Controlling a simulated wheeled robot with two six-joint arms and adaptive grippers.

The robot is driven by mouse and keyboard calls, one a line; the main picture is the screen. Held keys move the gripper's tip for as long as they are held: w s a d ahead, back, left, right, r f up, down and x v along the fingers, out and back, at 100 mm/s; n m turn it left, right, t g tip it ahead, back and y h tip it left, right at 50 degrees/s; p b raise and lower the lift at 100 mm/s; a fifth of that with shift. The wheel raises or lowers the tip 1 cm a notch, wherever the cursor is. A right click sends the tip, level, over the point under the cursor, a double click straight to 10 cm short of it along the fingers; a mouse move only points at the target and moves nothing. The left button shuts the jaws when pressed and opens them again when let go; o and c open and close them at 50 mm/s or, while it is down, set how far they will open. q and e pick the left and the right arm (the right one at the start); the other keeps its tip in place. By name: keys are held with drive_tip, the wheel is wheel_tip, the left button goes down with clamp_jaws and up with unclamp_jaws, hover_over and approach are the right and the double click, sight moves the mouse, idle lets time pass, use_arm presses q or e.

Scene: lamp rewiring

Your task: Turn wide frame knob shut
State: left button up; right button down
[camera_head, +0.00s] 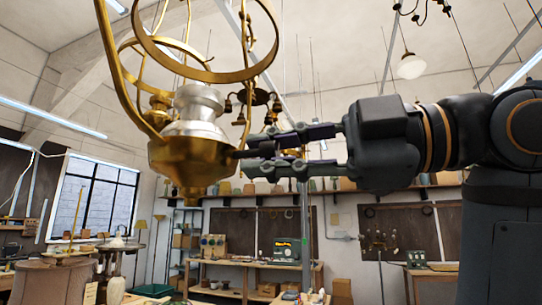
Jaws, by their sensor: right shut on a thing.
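A wide brass lamp frame (120,65) with curved arms and rings hangs close in the upper left. Its brass bowl (175,160) holds a pale silvery stepped fitting (198,105). My right gripper (252,153) reaches in from the right, with its fingertips at the right side of the bowl. It is shut on a small part there, which appears to be the wide frame's knob; the fingers hide most of it, and I cannot tell how far it is turned. My left gripper is not in view.
A fabric lampshade (52,282) stands at the lower left. The space below the brass bowl looks open.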

drive_tip(key=shift+n, duration=1.9)
drive_tip(key=c, duration=1.2)
unclamp_jaws()
drive_tip(key=shift+o, duration=0.2)
drive_tip(key=shift+r, duration=0.1)
drive_tip(key=shift+d, duration=0.1)
drive_tip(key=v, duration=1.1)
drive_tip(key=shift+d, duration=0.35)
drive_tip(key=shift+s, duration=0.15)
